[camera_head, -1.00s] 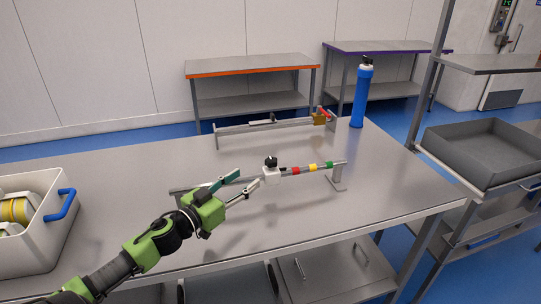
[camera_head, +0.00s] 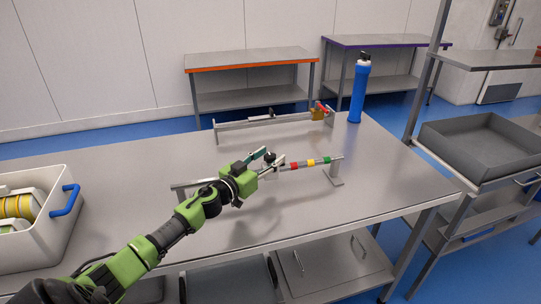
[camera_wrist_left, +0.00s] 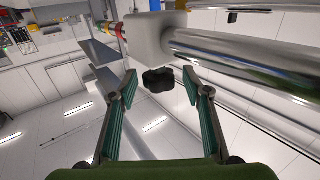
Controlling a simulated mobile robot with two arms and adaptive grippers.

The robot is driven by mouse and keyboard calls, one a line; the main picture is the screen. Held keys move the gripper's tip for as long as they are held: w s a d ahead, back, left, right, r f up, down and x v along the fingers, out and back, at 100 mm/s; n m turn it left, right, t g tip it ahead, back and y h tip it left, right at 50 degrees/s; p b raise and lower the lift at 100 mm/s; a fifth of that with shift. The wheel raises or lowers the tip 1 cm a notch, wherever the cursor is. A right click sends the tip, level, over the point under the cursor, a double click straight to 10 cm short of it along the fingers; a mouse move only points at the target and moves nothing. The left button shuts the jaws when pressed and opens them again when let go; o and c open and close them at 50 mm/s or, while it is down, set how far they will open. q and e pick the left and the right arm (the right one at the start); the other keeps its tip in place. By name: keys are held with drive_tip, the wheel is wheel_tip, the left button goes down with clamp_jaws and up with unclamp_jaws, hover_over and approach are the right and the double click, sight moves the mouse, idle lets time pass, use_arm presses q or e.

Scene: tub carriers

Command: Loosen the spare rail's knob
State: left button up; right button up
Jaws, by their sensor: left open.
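The near rail (camera_head: 325,159) on the steel table has red, yellow and green bands; I cannot tell if it is called the spare one. It also shows in the left wrist view (camera_wrist_left: 250,55). Its white block (camera_wrist_left: 150,38) carries a black lobed knob (camera_wrist_left: 158,80), also visible in the head view (camera_head: 269,157). My left gripper (camera_head: 271,156) is open, its fingers on either side of the knob with gaps showing in the wrist view. The block is mostly hidden behind the gripper in the head view. My right gripper is not in view.
A second rail (camera_head: 240,125) with a brass padlock-like piece (camera_head: 318,114) stands behind. A blue cylinder (camera_head: 359,95) stands at the table's far right. A white tub (camera_head: 35,245) with a blue handle is at left. The table's right front is clear.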

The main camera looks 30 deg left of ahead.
use_arm(q)
drive_tip(key=shift+w, duration=0.4)
drive_tip(key=shift+d, duration=0.1)
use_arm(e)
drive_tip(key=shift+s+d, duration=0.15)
use_arm(q)
drive_tip(key=c, duration=1.1)
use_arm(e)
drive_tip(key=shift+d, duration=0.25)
use_arm(q)
drive_tip(key=shift+r, duration=0.1)
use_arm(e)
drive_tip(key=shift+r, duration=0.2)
